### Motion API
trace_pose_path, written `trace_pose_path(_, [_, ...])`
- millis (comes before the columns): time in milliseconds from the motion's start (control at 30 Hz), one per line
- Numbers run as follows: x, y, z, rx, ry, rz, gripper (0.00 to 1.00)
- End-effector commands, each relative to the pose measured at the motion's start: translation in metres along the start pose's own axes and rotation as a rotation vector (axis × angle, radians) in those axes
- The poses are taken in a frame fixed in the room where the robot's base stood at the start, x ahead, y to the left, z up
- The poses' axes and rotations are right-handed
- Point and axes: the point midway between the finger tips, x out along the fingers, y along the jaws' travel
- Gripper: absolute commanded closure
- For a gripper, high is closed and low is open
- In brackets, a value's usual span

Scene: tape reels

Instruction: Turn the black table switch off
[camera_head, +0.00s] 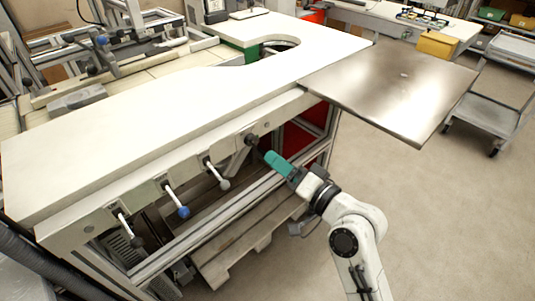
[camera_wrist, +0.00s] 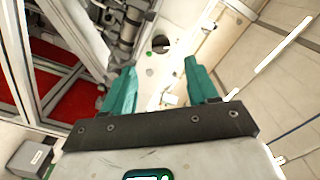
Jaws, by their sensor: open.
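A row of lever switches is mounted along the front edge of the white table (camera_head: 150,140). The nearest lever ends in a black knob (camera_head: 137,241) and hangs down. A small dark knob (camera_head: 250,140) sits at the far end of the row; which of the two is the black table switch I cannot tell for sure. My gripper (camera_head: 270,157), with teal fingers, is just right of the far dark knob, apparently apart from it. In the wrist view my gripper (camera_wrist: 160,70) is open and empty, with a dark round spot (camera_wrist: 161,44) beyond the fingertips.
Between them hang a blue-knobbed lever (camera_head: 184,211) and a grey-knobbed lever (camera_head: 224,184). A metal plate (camera_head: 395,85) juts out at the right. A wooden pallet (camera_head: 245,240) lies below. Open floor (camera_head: 450,220) is at the right.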

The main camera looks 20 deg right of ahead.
Motion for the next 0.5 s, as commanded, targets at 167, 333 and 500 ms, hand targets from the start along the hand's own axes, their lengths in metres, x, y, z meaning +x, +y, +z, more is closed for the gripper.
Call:
trace_pose_path(167, [-0.019,0.001,0.0,0.0,0.001,0.001,0.41])
trace_pose_path(333, [-0.023,0.0,0.0,0.001,0.0,-0.001,0.41])
trace_pose_path(500, [-0.023,0.0,0.0,0.0,0.0,0.0,0.41])
